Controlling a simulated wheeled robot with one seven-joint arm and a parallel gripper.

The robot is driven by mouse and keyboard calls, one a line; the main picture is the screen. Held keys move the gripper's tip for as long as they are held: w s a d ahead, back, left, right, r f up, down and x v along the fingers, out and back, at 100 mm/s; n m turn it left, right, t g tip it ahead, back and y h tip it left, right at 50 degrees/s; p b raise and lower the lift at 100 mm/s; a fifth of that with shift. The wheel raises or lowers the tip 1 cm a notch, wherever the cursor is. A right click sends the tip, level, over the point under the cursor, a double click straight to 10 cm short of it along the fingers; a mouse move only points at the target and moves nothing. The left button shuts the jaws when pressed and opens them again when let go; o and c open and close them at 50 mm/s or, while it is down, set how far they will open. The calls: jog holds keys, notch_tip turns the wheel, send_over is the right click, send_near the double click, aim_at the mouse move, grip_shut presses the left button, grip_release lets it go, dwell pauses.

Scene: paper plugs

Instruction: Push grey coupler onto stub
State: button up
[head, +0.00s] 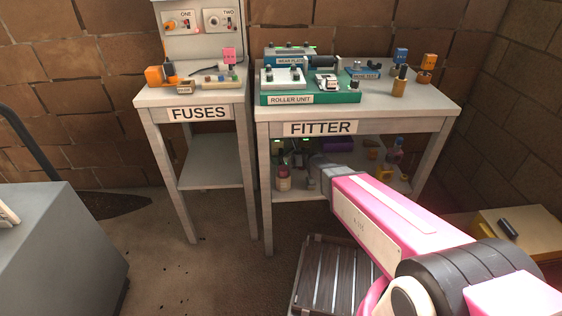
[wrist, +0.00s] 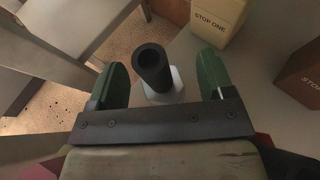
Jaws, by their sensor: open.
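A dark grey hollow tube, which looks like the coupler (wrist: 151,69), stands between the fingers of my gripper (wrist: 160,80) in the wrist view. My gripper is open, with one green finger on each side of the tube and a visible gap on both sides. A pale faceted piece (wrist: 177,84), perhaps the stub, shows beside and below the tube. I cannot tell whether the tube sits on it or only stands in front of it. In the head view my pink arm reaches toward the lower shelf of the FITTER table, and the fingertips are not clear there.
A cream box marked STOP ONE (wrist: 217,18) and a brown box (wrist: 302,75) stand to the right in the wrist view. The FITTER table (head: 375,124) carries a green ROLLER UNIT (head: 350,97). A slatted crate (head: 325,290) sits on the floor.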

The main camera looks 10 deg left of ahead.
jog(key=c, duration=1)
jog(key=shift+c, duration=0.2)
